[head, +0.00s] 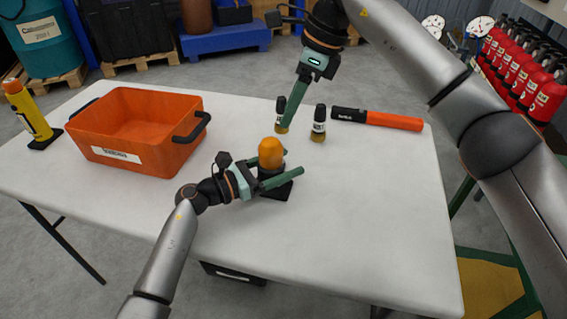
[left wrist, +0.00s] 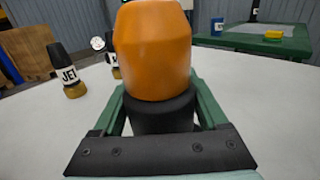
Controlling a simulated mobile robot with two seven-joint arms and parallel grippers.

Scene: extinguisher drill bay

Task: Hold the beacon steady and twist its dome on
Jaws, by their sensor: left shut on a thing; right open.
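The beacon has a black base (head: 278,190) standing on the white table and an orange dome (head: 271,153) sitting upright on top of it. In the left wrist view, the dome (left wrist: 152,50) rests on the round black base (left wrist: 163,112); I cannot tell whether it is threaded on. My left gripper (head: 292,162) is shut on the base, one green finger along each side, below the dome. My right gripper (head: 287,120) points down, open and empty, above the table beyond the beacon, apart from the dome. One of its fingers is mostly hidden.
Two black nozzles with gold ends (head: 318,125) stand behind the beacon, one partly behind my right finger. A black and orange flashlight (head: 378,119) lies to their right. An orange bin (head: 135,132) and a yellow cylinder (head: 30,113) are at left. The table's front right is clear.

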